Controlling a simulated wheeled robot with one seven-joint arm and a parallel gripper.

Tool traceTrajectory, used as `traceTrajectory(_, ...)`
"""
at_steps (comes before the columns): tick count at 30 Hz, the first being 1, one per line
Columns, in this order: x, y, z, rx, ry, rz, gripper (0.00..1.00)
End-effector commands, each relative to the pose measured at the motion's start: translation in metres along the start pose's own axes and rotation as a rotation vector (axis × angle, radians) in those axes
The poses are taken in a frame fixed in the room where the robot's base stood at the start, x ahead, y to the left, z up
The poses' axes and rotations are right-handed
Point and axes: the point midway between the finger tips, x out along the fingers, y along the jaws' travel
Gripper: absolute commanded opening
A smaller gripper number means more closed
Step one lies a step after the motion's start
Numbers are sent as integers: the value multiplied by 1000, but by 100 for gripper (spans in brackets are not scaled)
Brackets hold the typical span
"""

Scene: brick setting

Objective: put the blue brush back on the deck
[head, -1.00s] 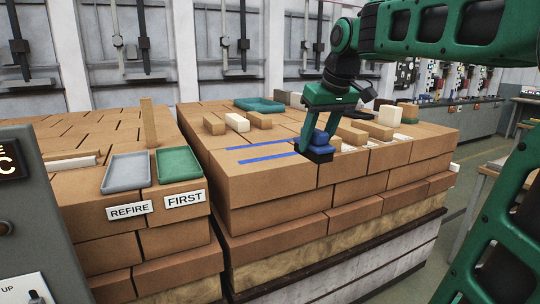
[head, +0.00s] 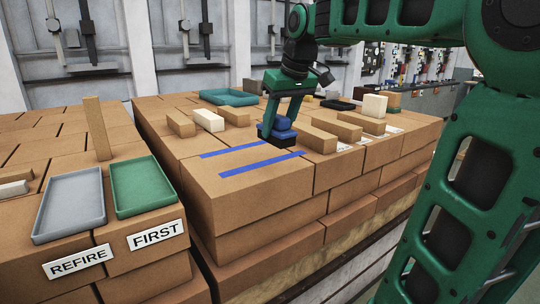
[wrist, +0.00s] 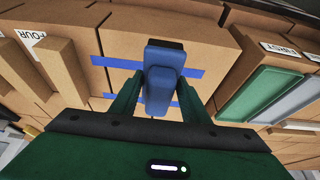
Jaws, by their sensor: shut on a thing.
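The blue brush (head: 281,130) has a dark underside and sits between the fingers of my gripper (head: 279,122). In the wrist view, my gripper (wrist: 162,92) is shut on the blue brush (wrist: 163,75), one finger on each side. The deck of tan bricks (head: 245,195) carries two blue tape strips (head: 262,164). In the head view the brush is near the right ends of the strips. In the wrist view it overlaps the tape strips (wrist: 188,71). I cannot tell whether its underside touches the deck.
Several loose bricks, tan and cream (head: 208,120), lie on the deck, with a teal tray (head: 229,97) behind. A grey tray (head: 70,204) and a green tray (head: 143,187) lie on the left stack, above REFIRE and FIRST labels. The front of the deck is clear.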

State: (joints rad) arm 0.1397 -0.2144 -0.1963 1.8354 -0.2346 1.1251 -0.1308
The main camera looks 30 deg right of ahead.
Motion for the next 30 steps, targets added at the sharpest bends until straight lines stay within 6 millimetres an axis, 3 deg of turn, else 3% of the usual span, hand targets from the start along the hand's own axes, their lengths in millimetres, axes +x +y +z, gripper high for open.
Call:
traceTrajectory(9,56,32,-32,-8,-4,-4,9)
traceTrajectory(16,84,51,-49,-12,-3,-5,9)
traceTrajectory(23,94,56,-51,-12,-1,-6,9)
traceTrajectory(30,123,55,-38,-12,-3,-7,9)
